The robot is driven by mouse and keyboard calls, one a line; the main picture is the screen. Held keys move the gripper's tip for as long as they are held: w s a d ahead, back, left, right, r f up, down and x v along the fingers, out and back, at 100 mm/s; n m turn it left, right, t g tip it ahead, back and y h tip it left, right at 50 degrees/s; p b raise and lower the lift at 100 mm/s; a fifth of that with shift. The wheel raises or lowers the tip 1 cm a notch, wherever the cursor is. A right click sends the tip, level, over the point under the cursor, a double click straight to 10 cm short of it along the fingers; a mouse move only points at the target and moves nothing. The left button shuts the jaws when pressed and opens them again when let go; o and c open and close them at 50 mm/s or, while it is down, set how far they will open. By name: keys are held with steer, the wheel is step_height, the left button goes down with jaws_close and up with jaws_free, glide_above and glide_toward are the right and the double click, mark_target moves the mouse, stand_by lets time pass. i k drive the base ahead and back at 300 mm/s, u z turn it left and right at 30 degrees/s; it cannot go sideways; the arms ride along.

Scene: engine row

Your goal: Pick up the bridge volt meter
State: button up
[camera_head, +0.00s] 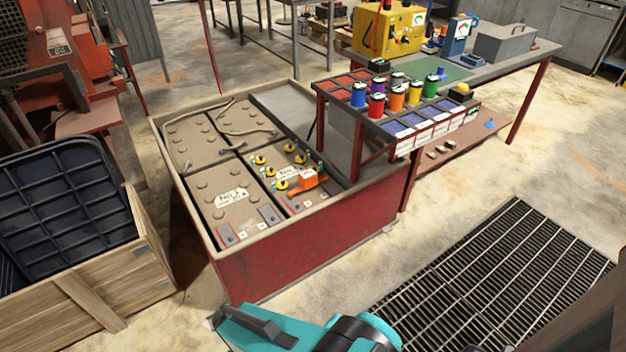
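No thing in view carries a readable label as the bridge volt meter, so I cannot tell for sure which it is. A small blue stand-like instrument with a round white dial (457,38) stands upright on the far bench. A yellow box with a gauge (388,30) stands to its left. A small orange object (308,183) lies on top of the battery cells in the red crate. My teal arm shows at the bottom edge, well short of all of these. Its gripper fingers are not visible.
The red battery crate (300,262) has raised rims. A grey box (504,43) is on the far bench. A wooden crate (95,290) stands left. A floor grating (490,285) lies in the right foreground.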

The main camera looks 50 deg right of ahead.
mark_target(308, 179)
steer(key=z, duration=4.2)
steer(key=i, duration=0.1)
steer(key=u, duration=2.8)
steer(key=i, duration=0.6)
steer(key=z, duration=0.15)
steer(key=k, duration=0.6)
steer(key=u, duration=0.1)
